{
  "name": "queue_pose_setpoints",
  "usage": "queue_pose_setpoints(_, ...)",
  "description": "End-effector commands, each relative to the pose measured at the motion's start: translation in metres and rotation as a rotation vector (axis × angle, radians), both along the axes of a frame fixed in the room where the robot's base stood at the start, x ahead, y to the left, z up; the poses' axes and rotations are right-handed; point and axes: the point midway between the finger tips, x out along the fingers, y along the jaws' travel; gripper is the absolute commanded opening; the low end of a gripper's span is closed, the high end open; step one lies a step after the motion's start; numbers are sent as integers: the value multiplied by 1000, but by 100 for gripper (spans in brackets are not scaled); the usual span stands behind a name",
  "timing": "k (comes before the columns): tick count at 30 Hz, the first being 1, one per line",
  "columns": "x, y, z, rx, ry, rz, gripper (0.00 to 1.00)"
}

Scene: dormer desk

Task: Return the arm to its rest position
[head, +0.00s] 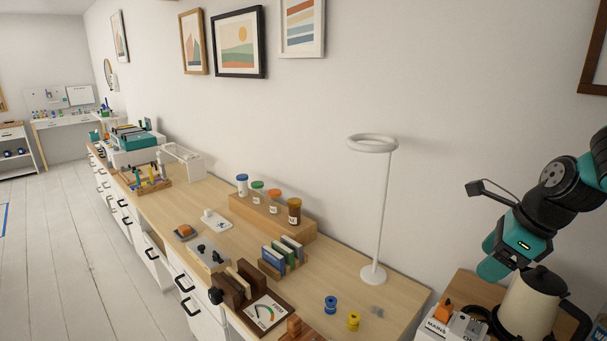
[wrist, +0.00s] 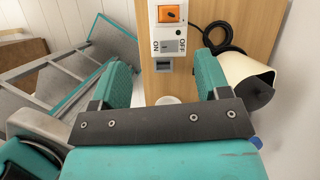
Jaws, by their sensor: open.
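My gripper (wrist: 162,74) shows in the wrist view with its two teal fingers apart and nothing between them. In the head view my dark and teal arm is raised at the right, with the gripper end (head: 496,262) above a small wooden stand beside the desk. The fingertips are hard to make out there. In the wrist view a white switch box (wrist: 170,42) with an orange rocker and ON/OFF marks lies beyond the fingers.
A cream kettle (head: 530,304) with a dark lid stands below my arm, next to the white mains box (head: 437,326). A white ring lamp (head: 376,230) stands on the desk's near end.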

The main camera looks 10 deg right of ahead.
Motion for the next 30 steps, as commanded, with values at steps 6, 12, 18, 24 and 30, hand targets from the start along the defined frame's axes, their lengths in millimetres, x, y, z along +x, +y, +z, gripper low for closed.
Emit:
queue_pose_setpoints(6, -22, 100, 19, -160, -168, 791, 70)
queue_pose_setpoints(12, -79, 186, 33, -304, -416, 1682, 70)
queue_pose_setpoints(18, -140, 233, 38, -391, -683, 2395, 70)
queue_pose_setpoints(24, -170, 246, 39, -419, -831, 2716, 70)
queue_pose_setpoints(30, -172, 247, 39, -421, -849, 2752, 70)
